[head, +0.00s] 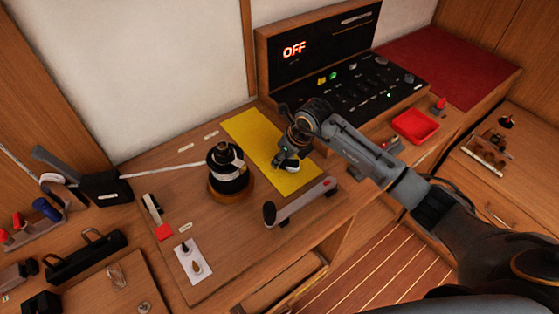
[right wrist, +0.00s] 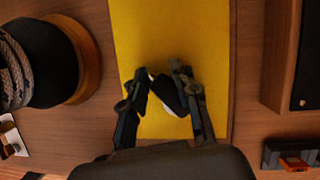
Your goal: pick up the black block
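A small black block (right wrist: 167,94) with a pale or white edge lies slanted between the fingertips in the right wrist view, over the yellow mat (right wrist: 212,40). In the head view only a dark and white bit of it (head: 290,165) shows under my right gripper (head: 284,157). The right gripper's fingers (right wrist: 161,84) are on either side of the block, very near it. Whether both fingers press on it, and whether it touches the mat, I cannot tell. My left gripper is not in view.
A black winch drum (head: 229,172) with coiled line stands left of the mat (head: 250,128). A grey lever handle (head: 300,202) lies in front. A control panel reading OFF (head: 345,95) stands behind right, with a red tray (head: 415,126) beside it.

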